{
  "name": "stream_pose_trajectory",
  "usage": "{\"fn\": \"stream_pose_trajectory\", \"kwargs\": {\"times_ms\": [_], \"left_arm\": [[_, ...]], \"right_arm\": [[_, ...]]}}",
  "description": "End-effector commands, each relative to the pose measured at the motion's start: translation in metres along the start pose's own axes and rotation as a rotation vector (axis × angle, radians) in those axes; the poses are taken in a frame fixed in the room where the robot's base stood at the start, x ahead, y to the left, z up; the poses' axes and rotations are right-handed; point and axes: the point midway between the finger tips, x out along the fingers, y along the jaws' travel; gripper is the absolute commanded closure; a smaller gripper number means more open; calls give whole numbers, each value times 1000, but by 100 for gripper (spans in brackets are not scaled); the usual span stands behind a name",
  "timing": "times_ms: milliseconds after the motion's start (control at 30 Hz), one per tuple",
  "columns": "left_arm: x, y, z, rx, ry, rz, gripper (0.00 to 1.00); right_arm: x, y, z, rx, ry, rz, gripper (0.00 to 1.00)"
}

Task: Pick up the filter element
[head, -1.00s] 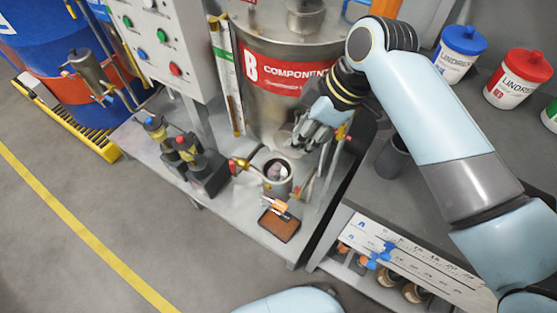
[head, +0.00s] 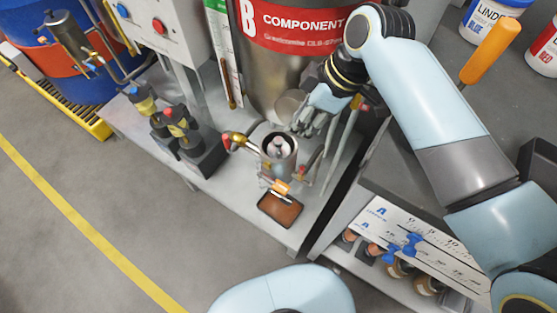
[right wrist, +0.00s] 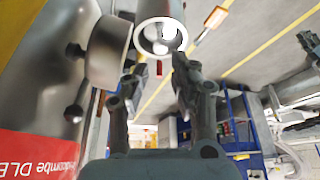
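The filter element (head: 279,149) shows as a pale piece inside an open metal cylindrical housing (head: 280,168) on the grey cart. In the right wrist view the pale element (right wrist: 168,28) sits inside the round rim of the housing (right wrist: 143,36), beyond my fingertips. My right gripper (head: 308,126) is just behind and to the right of the housing in the head view, apart from it. The right wrist view shows the gripper (right wrist: 156,72) with its two fingers spread and nothing between them. My left gripper is not in view.
A steel drum (head: 280,82) with a red band stands close behind the gripper. A brass valve (head: 238,141) is left of the housing. A shallow brown tray (head: 281,210) lies in front. Dark blocks with yellow-topped parts (head: 198,155) stand further left.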

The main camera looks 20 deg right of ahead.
Motion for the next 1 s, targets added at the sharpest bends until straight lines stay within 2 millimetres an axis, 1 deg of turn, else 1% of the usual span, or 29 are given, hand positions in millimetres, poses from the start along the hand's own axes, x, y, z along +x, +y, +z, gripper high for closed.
{"fn": "stream_pose_trajectory", "kwargs": {"times_ms": [33,100,200,367,500,600,700,900,933,1000], "left_arm": [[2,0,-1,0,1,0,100],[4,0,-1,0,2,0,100],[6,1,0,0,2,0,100],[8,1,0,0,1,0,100],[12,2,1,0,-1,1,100],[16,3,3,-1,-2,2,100],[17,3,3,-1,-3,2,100],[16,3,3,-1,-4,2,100],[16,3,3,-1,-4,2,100],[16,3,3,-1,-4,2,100]], "right_arm": [[10,-1,0,1,1,-4,75],[22,-1,0,0,1,-3,75],[34,0,0,0,0,-2,75],[46,0,-1,0,1,-1,75],[70,-1,-2,-1,0,-3,75],[84,0,-2,-1,0,-1,75],[90,-1,-2,-1,0,-1,75],[90,0,-2,-1,0,0,75],[90,0,-2,-1,0,0,77],[90,0,-2,-1,0,0,86]]}}
